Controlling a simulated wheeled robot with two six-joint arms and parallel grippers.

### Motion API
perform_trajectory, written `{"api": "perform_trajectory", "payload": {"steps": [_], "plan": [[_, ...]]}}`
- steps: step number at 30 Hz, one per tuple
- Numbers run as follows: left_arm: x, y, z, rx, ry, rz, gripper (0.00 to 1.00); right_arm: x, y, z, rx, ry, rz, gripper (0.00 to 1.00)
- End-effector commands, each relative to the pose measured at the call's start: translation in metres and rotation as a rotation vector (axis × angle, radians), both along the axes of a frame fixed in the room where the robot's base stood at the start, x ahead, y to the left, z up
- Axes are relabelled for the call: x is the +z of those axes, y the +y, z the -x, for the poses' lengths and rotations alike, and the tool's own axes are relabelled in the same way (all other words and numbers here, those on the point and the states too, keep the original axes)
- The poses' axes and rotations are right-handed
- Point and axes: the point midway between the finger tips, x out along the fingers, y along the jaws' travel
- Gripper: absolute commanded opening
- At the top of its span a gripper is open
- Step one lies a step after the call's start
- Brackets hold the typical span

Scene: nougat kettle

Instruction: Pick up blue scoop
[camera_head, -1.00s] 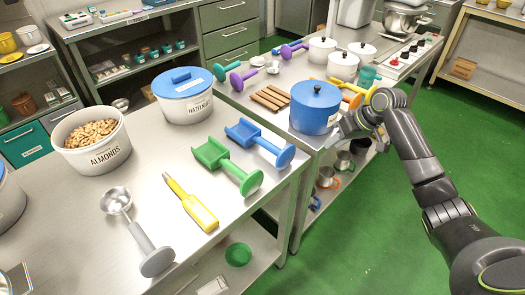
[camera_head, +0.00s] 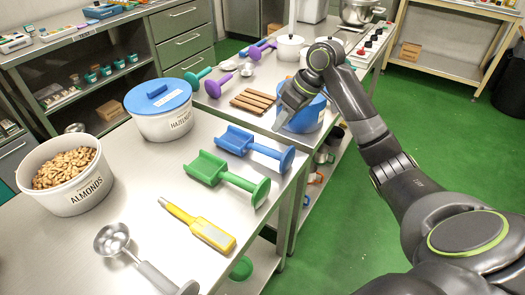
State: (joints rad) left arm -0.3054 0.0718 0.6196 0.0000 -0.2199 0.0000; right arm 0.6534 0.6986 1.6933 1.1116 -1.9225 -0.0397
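The blue scoop (camera_head: 252,147) lies on the near steel table, with its open trough to the left and its round-ended handle toward the table's right edge. A green scoop (camera_head: 226,179) lies just in front of it, apart from it. My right gripper (camera_head: 281,121) is above and behind the blue scoop's handle end, in front of the blue pot, and not touching the scoop. Its fingers are small and seen edge-on, so I cannot tell their opening. My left gripper is not in view.
A yellow-handled tool (camera_head: 199,226) and a metal scoop (camera_head: 130,251) lie nearer. The almonds tub (camera_head: 72,193) and hazelnuts tub (camera_head: 165,126) stand left. The blue pot (camera_head: 312,118) and wooden sticks (camera_head: 252,101) are on the table behind. Bare tabletop surrounds the scoops.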

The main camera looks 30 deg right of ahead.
Motion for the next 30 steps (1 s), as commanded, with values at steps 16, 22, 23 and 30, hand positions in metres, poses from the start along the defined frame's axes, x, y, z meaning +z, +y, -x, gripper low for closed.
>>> {"api": "perform_trajectory", "payload": {"steps": [16, 22, 23, 30], "plan": [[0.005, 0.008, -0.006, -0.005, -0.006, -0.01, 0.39, -0.067, 0.027, -0.017, -0.001, 0.001, -0.003, 0.28], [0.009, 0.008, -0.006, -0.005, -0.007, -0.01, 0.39, -0.096, 0.037, -0.021, 0.0, 0.003, -0.003, 0.28], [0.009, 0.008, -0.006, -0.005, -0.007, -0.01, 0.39, -0.099, 0.038, -0.022, 0.0, 0.003, -0.003, 0.28], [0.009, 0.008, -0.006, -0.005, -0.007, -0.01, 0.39, -0.109, 0.041, -0.025, 0.001, -0.001, 0.001, 0.28]]}}
